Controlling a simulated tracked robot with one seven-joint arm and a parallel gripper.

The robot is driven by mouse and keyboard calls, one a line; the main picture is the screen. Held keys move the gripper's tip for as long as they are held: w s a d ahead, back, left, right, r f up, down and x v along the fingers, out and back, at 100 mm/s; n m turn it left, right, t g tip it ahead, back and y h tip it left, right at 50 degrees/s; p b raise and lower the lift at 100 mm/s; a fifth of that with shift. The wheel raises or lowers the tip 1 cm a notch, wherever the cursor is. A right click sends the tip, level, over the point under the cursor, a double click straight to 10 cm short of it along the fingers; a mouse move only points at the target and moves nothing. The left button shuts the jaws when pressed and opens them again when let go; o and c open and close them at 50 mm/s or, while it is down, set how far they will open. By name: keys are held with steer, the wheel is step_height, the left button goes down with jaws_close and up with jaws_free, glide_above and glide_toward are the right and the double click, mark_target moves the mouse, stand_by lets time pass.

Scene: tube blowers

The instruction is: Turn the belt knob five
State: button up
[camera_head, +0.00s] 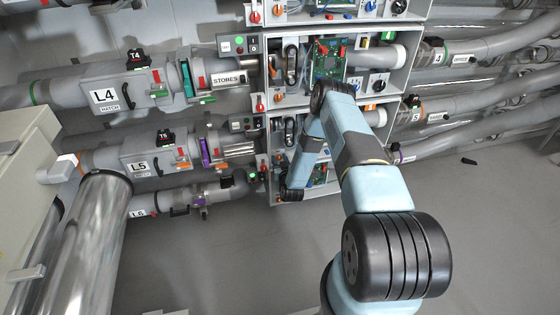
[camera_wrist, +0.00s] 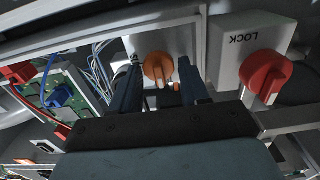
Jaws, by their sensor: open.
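In the wrist view, an orange knob (camera_wrist: 153,72) sits on a pale panel, its label mostly hidden. My gripper (camera_wrist: 160,66) is open, with one dark finger to the left of this knob and one to the right. Gaps show between the fingers and the knob, so it is not gripped. I cannot read from the label whether this is belt knob five. In the head view, my arm reaches down in front of the lower cabinet bays (camera_head: 258,150) in the L5 row, and my fingers cannot be made out there.
A red knob (camera_wrist: 265,76) on a box marked LOCK stands close to the right. A green circuit board (camera_wrist: 72,92) and loose wires lie to the left. The L5 tube (camera_head: 115,160) runs left of the cabinet. Open grey floor (camera_head: 480,240) lies at lower right.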

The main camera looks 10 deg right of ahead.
steer(key=c, duration=0.7)
steer(key=shift+m, duration=0.3)
steer(key=m, duration=0.4)
steer(key=shift+d, duration=0.2)
steer(key=m, duration=0.5)
steer(key=shift+d+f, duration=0.15)
steer(key=m, duration=0.4)
steer(key=shift+d+f, duration=0.1)
steer(key=shift+f, duration=0.1)
steer(key=shift+s+f+m, duration=0.1)
steer(key=shift+f+m, duration=0.05)
steer(key=shift+m, duration=1.95)
